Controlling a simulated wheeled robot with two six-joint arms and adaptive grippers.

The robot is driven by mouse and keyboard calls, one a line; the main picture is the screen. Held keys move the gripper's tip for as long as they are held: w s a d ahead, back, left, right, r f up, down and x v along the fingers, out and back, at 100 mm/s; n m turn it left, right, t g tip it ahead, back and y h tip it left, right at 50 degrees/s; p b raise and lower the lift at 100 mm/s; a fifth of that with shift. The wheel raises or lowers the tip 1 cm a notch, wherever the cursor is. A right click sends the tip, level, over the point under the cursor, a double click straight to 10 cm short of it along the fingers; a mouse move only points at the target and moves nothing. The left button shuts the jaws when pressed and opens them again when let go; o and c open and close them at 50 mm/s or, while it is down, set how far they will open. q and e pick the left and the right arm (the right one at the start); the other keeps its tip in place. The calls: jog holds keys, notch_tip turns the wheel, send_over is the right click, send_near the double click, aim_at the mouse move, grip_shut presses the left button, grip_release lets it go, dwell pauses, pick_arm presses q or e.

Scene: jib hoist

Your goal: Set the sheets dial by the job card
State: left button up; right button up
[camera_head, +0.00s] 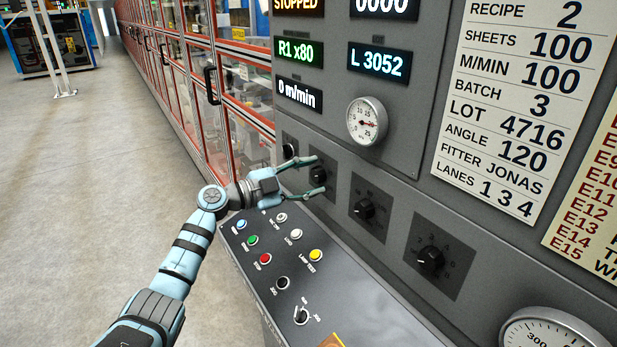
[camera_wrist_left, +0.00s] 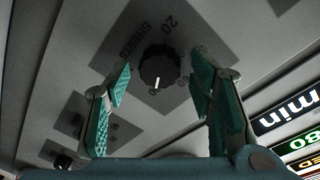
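The job card (camera_head: 524,100) on the panel reads SHEETS 100. The sheets dial (camera_wrist_left: 159,67) is a round black knob on a dark square plate, with SHEETS printed beside it in the left wrist view. A white mark on its rim points down in that view; the number there is hard to read. The dial also shows in the head view (camera_head: 318,174). My left gripper (camera_head: 316,175) is open around the dial, one finger on each side. In the left wrist view both pads stand clear of the knob. My right gripper is not in view.
Other black knobs (camera_head: 364,210), (camera_head: 431,258) sit to the right on the panel. A sloped console (camera_head: 300,262) with coloured buttons lies below my left gripper. A round gauge (camera_head: 367,121) and lit displays (camera_head: 298,94) are above. Floor at left is open.

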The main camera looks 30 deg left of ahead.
pick_arm(q)
jog(key=c, duration=0.9)
jog(key=shift+r+m+p, duration=0.1)
jog(key=shift+m+p, duration=0.7)
jog(key=shift+m, duration=0.6)
jog(key=shift+d+m+p, duration=0.1)
jog(key=shift+m+p, duration=0.3)
jog(key=shift+m, duration=0.8)
jog(key=m, duration=0.3)
jog(key=shift+g+y, duration=0.3)
jog(key=shift+y, duration=0.1)
jog(key=shift+m, duration=1.6)
